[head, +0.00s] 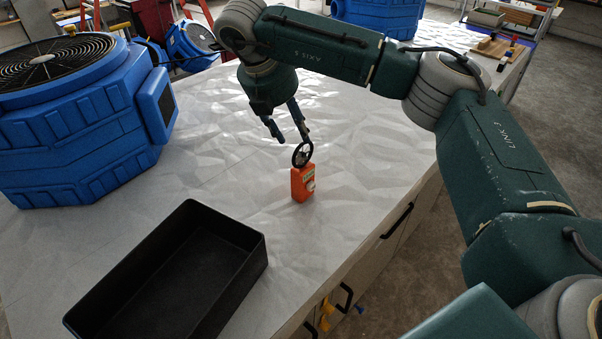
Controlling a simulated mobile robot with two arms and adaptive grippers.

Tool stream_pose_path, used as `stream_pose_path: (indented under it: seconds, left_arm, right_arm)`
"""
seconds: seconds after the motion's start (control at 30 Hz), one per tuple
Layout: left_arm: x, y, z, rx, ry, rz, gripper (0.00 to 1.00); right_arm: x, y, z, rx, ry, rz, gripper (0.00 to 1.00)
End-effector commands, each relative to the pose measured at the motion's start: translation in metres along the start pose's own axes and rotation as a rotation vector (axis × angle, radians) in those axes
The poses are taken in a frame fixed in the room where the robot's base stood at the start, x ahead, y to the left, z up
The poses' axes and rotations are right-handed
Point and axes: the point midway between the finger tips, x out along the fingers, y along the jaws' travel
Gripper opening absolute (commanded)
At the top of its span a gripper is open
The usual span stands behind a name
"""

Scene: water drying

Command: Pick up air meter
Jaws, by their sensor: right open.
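The air meter (302,183) is a small orange device with a black ring-shaped fan on top. It stands upright on the pale countertop (345,235), near its right edge. My right gripper (291,138) comes down from above and behind it, with its two blue-grey fingers apart. The fingertips are just above and to the left of the ring, and one finger is very close to it. I cannot tell whether they touch. Nothing is held between the fingers. My left gripper is not in view.
An open black bin (255,250) stands at the front left of the counter. A large blue air mover (85,125) fills the left side. More blue machines stand at the back. Cabinet handles stick out along the counter's right side. The counter around the meter is clear.

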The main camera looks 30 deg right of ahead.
Motion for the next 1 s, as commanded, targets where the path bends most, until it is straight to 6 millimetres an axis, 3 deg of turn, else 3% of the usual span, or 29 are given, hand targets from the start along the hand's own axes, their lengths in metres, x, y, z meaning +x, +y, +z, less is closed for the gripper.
stream_pose_path:
  seconds: [0.13, 0.33, 0.53, 0.7, 0.97, 1.0]
  left_arm:
    - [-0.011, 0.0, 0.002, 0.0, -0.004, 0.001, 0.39]
    - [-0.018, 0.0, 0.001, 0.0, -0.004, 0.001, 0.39]
    - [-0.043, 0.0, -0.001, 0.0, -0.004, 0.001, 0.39]
    - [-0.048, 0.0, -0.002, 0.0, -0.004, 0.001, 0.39]
    - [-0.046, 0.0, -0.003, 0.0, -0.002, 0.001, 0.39]
    - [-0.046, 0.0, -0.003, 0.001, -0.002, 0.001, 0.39]
  right_arm:
    - [0.021, -0.001, 0.0, -0.002, 0.003, -0.002, 0.41]
    - [0.035, -0.001, 0.0, -0.003, 0.003, 0.0, 0.41]
    - [0.06, -0.003, -0.002, -0.005, 0.004, -0.003, 0.41]
    - [0.081, -0.002, -0.003, -0.004, 0.005, 0.0, 0.41]
    - [0.085, -0.001, -0.004, -0.004, 0.005, 0.003, 0.41]
    - [0.085, -0.001, -0.004, -0.005, 0.005, 0.003, 0.33]
